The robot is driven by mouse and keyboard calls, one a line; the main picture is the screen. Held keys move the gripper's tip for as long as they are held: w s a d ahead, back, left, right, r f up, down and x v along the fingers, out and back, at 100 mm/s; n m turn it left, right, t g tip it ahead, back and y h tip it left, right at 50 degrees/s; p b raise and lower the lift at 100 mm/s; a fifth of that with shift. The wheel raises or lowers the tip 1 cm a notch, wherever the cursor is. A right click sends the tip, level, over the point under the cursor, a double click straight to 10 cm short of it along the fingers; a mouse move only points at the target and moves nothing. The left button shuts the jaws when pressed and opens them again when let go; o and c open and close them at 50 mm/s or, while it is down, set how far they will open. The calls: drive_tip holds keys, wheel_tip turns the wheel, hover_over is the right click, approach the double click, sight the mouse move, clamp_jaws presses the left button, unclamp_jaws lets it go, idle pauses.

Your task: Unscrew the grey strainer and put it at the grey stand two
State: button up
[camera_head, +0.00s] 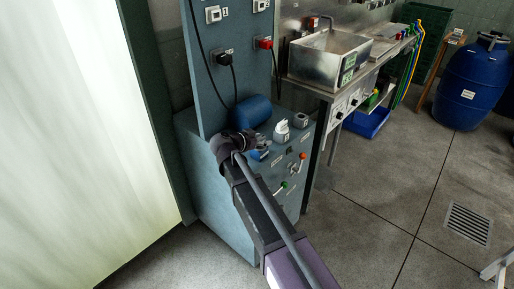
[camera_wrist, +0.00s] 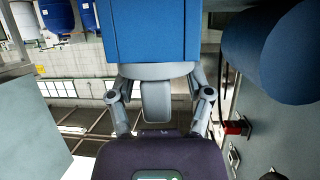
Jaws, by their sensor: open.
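A grey round part with a flat tab, which looks like the grey strainer (camera_wrist: 156,98), sits against a blue block (camera_wrist: 151,30) in the wrist view. My gripper (camera_wrist: 160,86) is open, with its grey fingers on either side of this part; contact cannot be told. In the head view my arm reaches the blue-grey cabinet (camera_head: 225,205), and my gripper is mostly hidden beside a small blue part (camera_head: 258,154). A white fitting (camera_head: 281,129) and a grey round fitting (camera_head: 301,119) stand on the cabinet top. I cannot read which stand is two.
A blue cylinder (camera_head: 252,111) lies close behind my gripper; it also shows in the wrist view (camera_wrist: 275,50). Coloured knobs are on the cabinet front. A steel sink (camera_head: 325,62) stands beyond, a blue drum (camera_head: 470,85) at right.

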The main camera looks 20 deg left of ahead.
drive_tip(key=shift+w+d+f, duration=0.15)
drive_tip(key=shift+w, duration=0.15)
idle(0.4)
clamp_jaws()
